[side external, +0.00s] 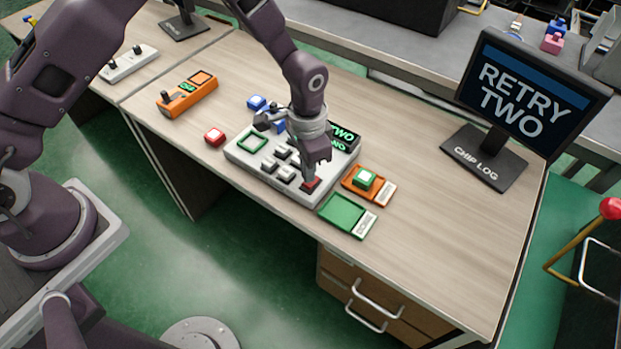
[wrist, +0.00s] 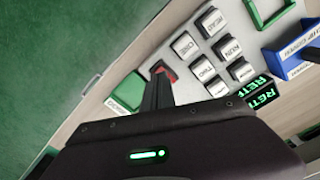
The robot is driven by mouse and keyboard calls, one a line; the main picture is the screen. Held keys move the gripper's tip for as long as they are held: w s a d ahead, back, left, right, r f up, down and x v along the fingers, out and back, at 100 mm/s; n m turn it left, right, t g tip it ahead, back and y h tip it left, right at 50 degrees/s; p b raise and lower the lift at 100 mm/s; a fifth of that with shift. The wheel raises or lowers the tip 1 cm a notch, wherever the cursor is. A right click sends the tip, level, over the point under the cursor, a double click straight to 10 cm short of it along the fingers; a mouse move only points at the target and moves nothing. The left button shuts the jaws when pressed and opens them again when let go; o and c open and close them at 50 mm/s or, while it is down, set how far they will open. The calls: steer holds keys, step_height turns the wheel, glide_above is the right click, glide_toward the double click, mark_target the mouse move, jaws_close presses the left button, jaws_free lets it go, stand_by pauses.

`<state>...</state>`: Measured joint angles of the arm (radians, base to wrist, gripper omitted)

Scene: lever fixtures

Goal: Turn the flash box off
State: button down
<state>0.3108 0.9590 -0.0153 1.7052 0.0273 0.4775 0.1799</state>
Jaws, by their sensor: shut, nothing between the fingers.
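The flash box (side external: 257,168) is a light grey box on the desk. It has a green-rimmed square socket (side external: 252,142), several grey keys and a dark display (side external: 343,135) with green text. A red switch (side external: 311,185) sits at its near right corner. My gripper (side external: 309,179) is shut and empty, pointing down with its fingertips at the red switch. In the wrist view the fingers (wrist: 158,88) cover part of the red switch (wrist: 166,69), so I cannot tell its tilt or whether they touch it. Keys marked ONE, TWO and RUN (wrist: 230,47) show beside them.
A green tray (side external: 340,218) and an orange tray (side external: 384,192) holding a green-and-white block lie close right of the box. An orange lever unit (side external: 190,92) stands left. A monitor (side external: 520,97) reads RETRY TWO.

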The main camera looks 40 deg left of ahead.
steer(key=shift+f, duration=0.95)
stand_by(0.4)
steer(key=shift+r, duration=3.55)
steer(key=s+a+r+n+t, duration=0.1)
steer(key=s+a+r, duration=0.3)
steer(key=r, duration=0.6)
steer(key=s+a+r+n+t, duration=0.2)
steer(key=s+a+r, duration=0.15)
steer(key=r, duration=0.65)
steer(key=s+a+r+n+t, duration=0.1)
steer(key=s+a+r, duration=0.1)
steer(key=s, duration=0.6)
steer(key=s+a+r+n+t, duration=0.1)
steer(key=s+a+r+n, duration=0.1)
steer(key=s, duration=0.6)
steer(key=shift+s+a+r+t, duration=0.3)
steer(key=shift+s+a+r, duration=0.1)
steer(key=shift+a+r, duration=0.45)
